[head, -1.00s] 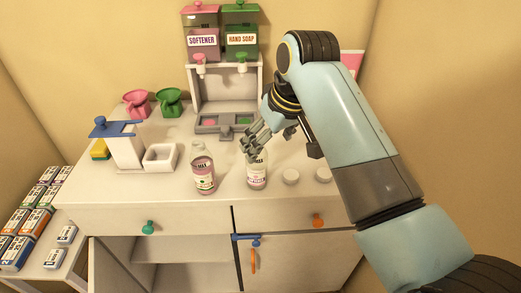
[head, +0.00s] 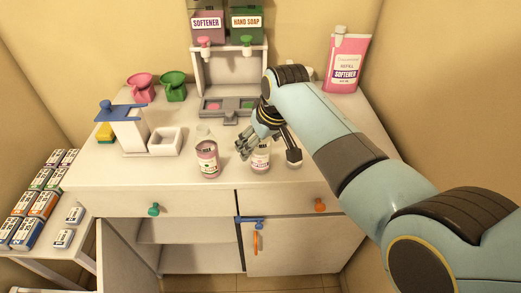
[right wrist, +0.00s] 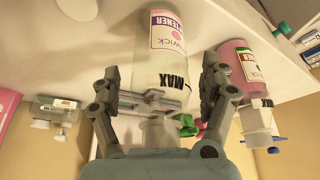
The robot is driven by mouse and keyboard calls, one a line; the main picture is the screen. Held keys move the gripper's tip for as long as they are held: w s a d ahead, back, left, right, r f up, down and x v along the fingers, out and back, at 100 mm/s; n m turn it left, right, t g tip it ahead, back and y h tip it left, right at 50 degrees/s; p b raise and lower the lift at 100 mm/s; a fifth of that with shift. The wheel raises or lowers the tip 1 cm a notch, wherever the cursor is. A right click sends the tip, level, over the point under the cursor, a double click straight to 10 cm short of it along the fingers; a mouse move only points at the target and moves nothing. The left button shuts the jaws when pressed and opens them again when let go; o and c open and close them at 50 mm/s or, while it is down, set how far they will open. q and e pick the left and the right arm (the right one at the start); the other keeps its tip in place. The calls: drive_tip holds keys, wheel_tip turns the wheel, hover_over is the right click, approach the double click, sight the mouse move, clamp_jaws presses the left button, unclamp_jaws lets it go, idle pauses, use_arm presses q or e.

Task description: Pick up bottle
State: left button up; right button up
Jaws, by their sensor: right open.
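A clear bottle with a white and pink label (head: 260,160) stands upright near the counter's front edge; in the right wrist view its label (right wrist: 167,35) reads softener in part, with a MAX mark. A second bottle (head: 207,160), with pink contents, stands to its left and also shows in the right wrist view (right wrist: 238,66). My right gripper (head: 268,154) is open around the upper part of the clear bottle. In the right wrist view its fingers (right wrist: 160,70) lie on either side of the bottle, with no clear grip. My left gripper is not in view.
The softener dispenser (head: 206,23) and hand soap dispenser (head: 246,23) stand behind. A pink refill pack (head: 345,62) is at the back right. A white square dish (head: 165,142) and pink (head: 140,87) and green (head: 173,85) cups are left.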

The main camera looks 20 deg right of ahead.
drive_tip(key=shift+c, duration=0.3)
drive_tip(key=c, duration=1.1)
drive_tip(key=shift+r, duration=0.1)
